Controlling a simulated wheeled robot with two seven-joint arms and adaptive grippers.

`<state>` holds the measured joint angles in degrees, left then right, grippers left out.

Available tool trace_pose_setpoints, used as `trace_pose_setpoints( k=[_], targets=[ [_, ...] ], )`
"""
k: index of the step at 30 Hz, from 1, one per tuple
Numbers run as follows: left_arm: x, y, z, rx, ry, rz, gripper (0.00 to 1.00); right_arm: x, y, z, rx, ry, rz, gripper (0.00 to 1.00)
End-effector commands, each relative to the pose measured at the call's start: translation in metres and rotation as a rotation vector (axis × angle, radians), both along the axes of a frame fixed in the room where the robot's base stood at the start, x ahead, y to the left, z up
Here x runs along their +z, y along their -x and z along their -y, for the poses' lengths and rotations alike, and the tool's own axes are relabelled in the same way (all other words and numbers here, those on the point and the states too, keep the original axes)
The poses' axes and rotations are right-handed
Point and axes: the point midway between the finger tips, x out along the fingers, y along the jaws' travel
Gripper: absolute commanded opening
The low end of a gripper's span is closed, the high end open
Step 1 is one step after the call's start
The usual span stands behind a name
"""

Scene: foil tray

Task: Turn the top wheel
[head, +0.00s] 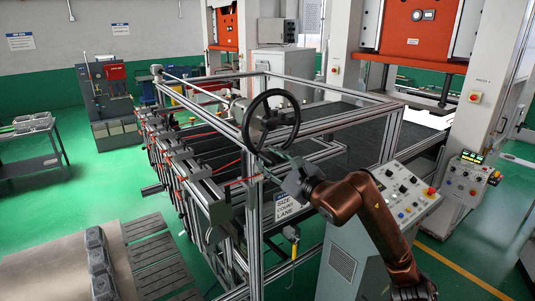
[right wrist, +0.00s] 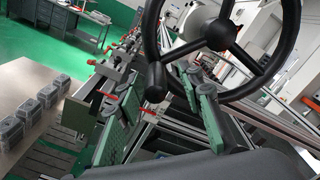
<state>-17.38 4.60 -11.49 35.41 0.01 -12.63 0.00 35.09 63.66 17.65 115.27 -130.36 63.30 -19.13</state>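The black top wheel (head: 271,121) is mounted at the near upper corner of the metal frame, with spokes and a round rim. In the right wrist view the wheel (right wrist: 218,34) fills the upper right, and its dark handle knob (right wrist: 155,82) hangs at the rim's lower left. My right gripper (head: 276,160) is just below the wheel's lower rim in the head view. In the right wrist view its green fingers (right wrist: 157,95) are spread apart, with the knob appearing between them, seemingly not gripped. Whether a finger touches the rim I cannot tell. My left gripper is not in view.
The aluminium frame (head: 255,235) stands below the wheel, with clamps and red levers along its left side. A control console (head: 365,230) stands close to my right arm.

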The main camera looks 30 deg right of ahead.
Motion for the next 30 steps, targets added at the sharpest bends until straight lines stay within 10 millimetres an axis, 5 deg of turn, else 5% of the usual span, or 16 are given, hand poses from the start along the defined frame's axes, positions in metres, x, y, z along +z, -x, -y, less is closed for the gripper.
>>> trace_pose_setpoints(
  k=[11, 26, 30],
  targets=[
    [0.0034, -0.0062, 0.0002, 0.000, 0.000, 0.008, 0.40, -0.0006, -0.0085, -0.0031, 0.005, 0.001, 0.001, 0.34],
    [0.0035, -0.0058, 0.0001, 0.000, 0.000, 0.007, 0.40, 0.0000, -0.0081, -0.0029, 0.004, 0.000, 0.002, 0.00],
    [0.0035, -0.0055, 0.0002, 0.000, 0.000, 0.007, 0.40, 0.0003, -0.0080, -0.0029, 0.005, 0.001, 0.002, 0.00]
  ],
)
